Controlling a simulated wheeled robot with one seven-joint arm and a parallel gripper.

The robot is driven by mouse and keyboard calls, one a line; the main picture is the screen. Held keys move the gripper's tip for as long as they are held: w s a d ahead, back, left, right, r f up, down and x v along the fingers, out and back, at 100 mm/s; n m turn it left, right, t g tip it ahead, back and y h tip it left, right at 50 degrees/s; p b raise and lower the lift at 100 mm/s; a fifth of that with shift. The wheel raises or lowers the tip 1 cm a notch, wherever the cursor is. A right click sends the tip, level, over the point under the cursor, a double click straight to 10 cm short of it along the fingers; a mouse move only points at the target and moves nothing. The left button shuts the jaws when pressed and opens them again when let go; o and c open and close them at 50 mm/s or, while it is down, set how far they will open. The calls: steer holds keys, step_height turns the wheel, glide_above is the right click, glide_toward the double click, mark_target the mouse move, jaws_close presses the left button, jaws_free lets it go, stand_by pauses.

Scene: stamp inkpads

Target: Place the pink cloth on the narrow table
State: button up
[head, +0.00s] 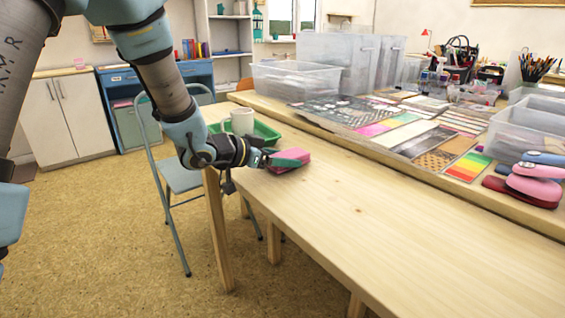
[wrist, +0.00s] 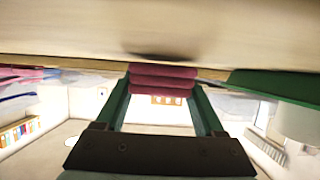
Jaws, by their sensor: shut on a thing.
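In the wrist view the folded pink layers of the cloth (wrist: 162,82) sit between both green fingers, close to the pale tabletop (wrist: 60,35). A dark shadow lies on the tabletop right beside the cloth. I cannot tell whether the cloth touches the table.
A green tray (head: 266,131) with a white mug (head: 242,121) stands just behind my gripper. A folding chair (head: 178,178) is at the left. The higher table behind holds clear bins (head: 295,82), paper sheets and a pink stamp tool (head: 535,182). The narrow table's right part is bare.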

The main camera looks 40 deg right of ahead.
steer(key=shift+f, duration=0.3)
steer(key=o, duration=1.3)
steer(key=shift+o, duration=0.2)
steer(key=shift+a+r, duration=0.1)
steer(key=shift+r, duration=0.1)
steer(key=p+v, duration=0.1)
steer(key=v, duration=1)
steer(key=shift+a+r+p, duration=0.1)
steer(key=shift+a+p, duration=0.2)
steer(key=shift+a, duration=0.1)
steer(key=shift+w, duration=0.1)
